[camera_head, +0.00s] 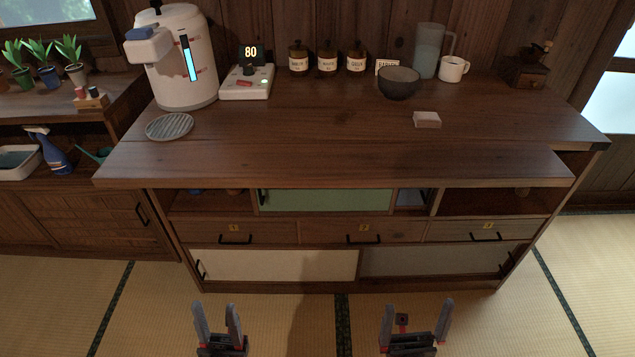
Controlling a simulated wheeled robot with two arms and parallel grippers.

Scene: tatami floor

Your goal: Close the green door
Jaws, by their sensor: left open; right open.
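The green door (325,200) is a sliding panel in the upper row of the wooden cabinet (330,166), under the counter. It has a dark handle at its left end. An open gap lies to its left, with some small items in shadow, and a narrow bluish-grey panel (412,198) shows to its right. My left gripper (217,324) is open and empty, low in front of the cabinet. My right gripper (415,324) is also open and empty, low in front and further right. Both are apart from the door.
Drawers with dark handles (362,239) sit below the door, above a cream sliding door (275,265) and a grey one (430,262). The counter overhangs the door and holds a water dispenser (180,65), jars and a bowl (399,83). Tatami floor in front is clear.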

